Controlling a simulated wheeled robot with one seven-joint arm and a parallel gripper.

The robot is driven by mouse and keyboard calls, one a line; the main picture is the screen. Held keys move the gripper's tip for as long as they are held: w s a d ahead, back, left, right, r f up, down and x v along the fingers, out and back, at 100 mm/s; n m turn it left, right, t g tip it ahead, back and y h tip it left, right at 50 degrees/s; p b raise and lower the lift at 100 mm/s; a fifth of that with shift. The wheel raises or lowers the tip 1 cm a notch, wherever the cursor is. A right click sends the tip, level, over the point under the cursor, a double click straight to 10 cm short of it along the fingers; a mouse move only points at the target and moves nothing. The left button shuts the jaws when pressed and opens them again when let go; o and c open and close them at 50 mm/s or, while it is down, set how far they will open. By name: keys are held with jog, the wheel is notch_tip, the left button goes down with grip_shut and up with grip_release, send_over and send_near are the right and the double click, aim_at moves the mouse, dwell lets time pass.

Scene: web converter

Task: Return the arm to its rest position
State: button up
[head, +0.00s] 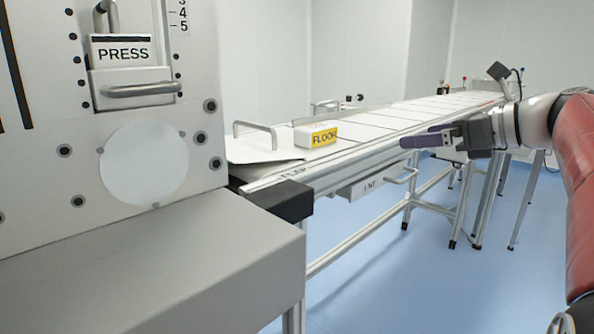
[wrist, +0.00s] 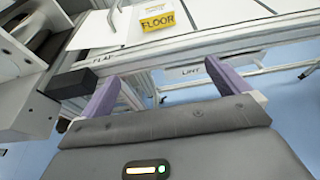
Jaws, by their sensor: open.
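My arm comes in from the right edge of the head view, with red and white links. My gripper (head: 405,142) has purple fingers and hangs in the air in front of the conveyor's near side, pointing left. In the wrist view my gripper (wrist: 163,92) shows its two purple fingers wide apart with nothing between them. Beyond the fingers are the conveyor's side rail and a white block with a yellow FLOOR label (wrist: 168,20). The same FLOOR block (head: 316,135) sits on the conveyor's near end in the head view.
A grey machine with a PRESS plate (head: 123,52) and a ledge (head: 150,265) fills the left. The conveyor (head: 400,122) runs to the back right. Below its rail is a LINT drawer (head: 372,186) with a handle. Blue floor (head: 400,285) is open in front.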

jog(key=s+a+f+n+g+h+p, duration=0.1)
jog(key=s+a+f+n+g+h, duration=0.15)
jog(key=s+a+f+n, duration=0.35)
jog(key=s+a+f+n+g+h+p, duration=0.1)
jog(key=s+a+f+n+h, duration=0.2)
jog(key=s+f+n, duration=0.4)
jog(key=s+f+n+g+h+p, duration=0.1)
jog(key=s+f+n+h, duration=0.4)
jog(key=s+f+n, duration=0.6)
notch_tip(320, 180, down, 3)
jog(key=n, duration=0.3)
jog(key=shift+d, duration=0.35)
jog(key=shift+d, duration=0.1)
